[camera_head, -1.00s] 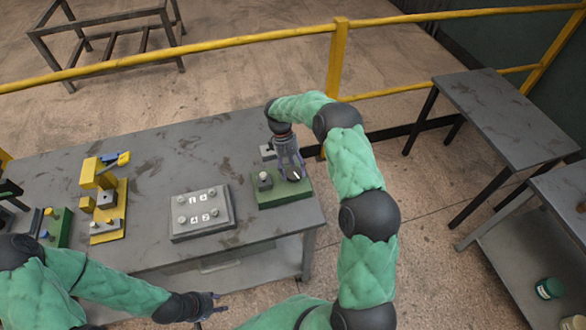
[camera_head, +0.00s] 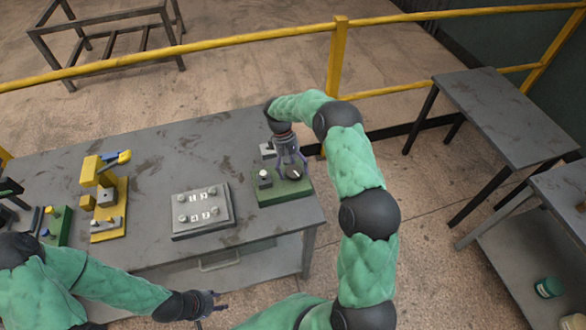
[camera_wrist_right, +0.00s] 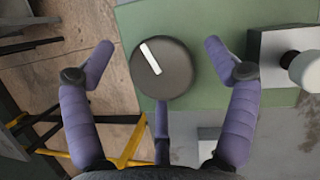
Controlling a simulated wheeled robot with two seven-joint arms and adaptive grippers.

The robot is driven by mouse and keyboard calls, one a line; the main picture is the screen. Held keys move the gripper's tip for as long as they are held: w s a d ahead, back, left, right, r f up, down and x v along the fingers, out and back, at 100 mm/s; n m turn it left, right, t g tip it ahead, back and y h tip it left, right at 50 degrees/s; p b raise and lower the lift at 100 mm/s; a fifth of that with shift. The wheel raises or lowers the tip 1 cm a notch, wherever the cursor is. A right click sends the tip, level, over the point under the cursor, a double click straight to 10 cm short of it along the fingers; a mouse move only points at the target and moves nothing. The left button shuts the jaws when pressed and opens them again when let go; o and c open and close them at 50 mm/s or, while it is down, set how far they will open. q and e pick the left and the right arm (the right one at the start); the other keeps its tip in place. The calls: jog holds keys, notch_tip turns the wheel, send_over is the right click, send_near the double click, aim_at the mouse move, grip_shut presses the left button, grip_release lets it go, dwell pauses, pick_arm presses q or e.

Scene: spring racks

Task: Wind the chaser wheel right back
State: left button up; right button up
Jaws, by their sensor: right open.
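The likely chaser wheel is a dark round knob with a white bar mark (camera_wrist_right: 160,68), on a green base (camera_head: 284,196) at the table's right end. In the wrist view the white bar is tilted, its upper end to the left. My right gripper (camera_head: 292,172) is above the knob, fingers pointing down. In the right wrist view its purple fingers (camera_wrist_right: 158,85) stand apart around the knob, with gaps visible on both sides. My left gripper (camera_head: 215,303) is low in front of the table's front edge, away from the fixtures; its finger opening is too small to tell.
A grey block with a pale knob (camera_wrist_right: 300,66) stands beside the wheel. A grey panel with small knobs and number windows (camera_head: 203,210) lies left of the green base. A yellow fixture (camera_head: 108,200) stands further left. A yellow railing (camera_head: 240,40) runs behind the table.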

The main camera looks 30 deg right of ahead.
jog(key=v, duration=1.2)
jog(key=shift+s, duration=0.15)
jog(key=m+t, duration=0.5)
jog(key=m, duration=0.5)
send_near(294, 170)
jog(key=f, duration=0.9)
jog(key=shift+w+d+b, duration=0.2)
jog(key=shift+d+b, duration=0.05)
jog(key=shift+b, duration=0.05)
jog(key=c, duration=1.1)
